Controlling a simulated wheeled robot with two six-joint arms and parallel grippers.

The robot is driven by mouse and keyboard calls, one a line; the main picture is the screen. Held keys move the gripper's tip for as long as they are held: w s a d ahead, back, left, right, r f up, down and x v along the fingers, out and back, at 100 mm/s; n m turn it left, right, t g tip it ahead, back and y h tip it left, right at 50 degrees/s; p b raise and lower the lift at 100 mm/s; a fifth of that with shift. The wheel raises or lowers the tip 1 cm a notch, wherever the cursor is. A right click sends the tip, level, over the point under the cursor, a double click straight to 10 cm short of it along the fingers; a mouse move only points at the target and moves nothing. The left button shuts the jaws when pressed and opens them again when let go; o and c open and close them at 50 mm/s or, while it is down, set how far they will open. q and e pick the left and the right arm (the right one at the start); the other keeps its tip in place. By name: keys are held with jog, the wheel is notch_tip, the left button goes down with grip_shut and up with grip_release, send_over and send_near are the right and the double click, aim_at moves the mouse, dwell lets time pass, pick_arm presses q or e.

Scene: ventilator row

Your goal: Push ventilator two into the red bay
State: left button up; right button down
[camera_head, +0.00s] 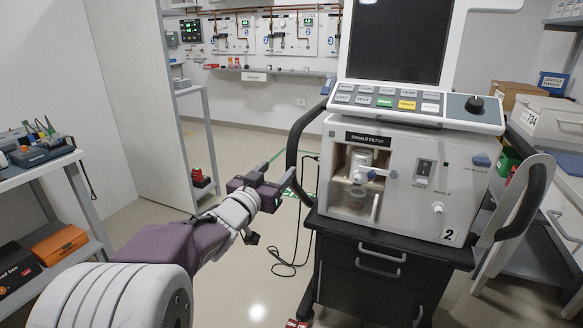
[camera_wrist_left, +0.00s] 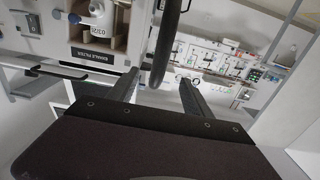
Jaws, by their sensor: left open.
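Ventilator two (camera_head: 455,200) stands upright on a black drawer cart (camera_head: 375,275) with a "2" label on its front. It has a dark screen and black curved push handles on both sides. My left gripper (camera_head: 283,165) is open beside the left push handle (camera_head: 296,145). In the left wrist view, the handle (camera_wrist_left: 165,45) appears between the two fingers of my left gripper (camera_wrist_left: 158,85); I cannot tell if they touch it. The wrist view looks upside down. My right gripper is not in view. No red bay is recognisable in view.
A shelf with tools (camera_head: 35,150) stands at the left, and a partition (camera_head: 120,90) behind my arm. A cable (camera_head: 290,262) lies on the floor beside the cart. A table with boxes (camera_head: 550,120) is close on the right. Open floor (camera_head: 225,285) lies left of the cart.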

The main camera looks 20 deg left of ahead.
aim_at(290, 158)
pick_arm(q)
jog(key=w, duration=0.8)
jog(key=shift+w, duration=0.4)
jog(key=shift+w+p, duration=0.4)
jog(key=shift+w, duration=0.45)
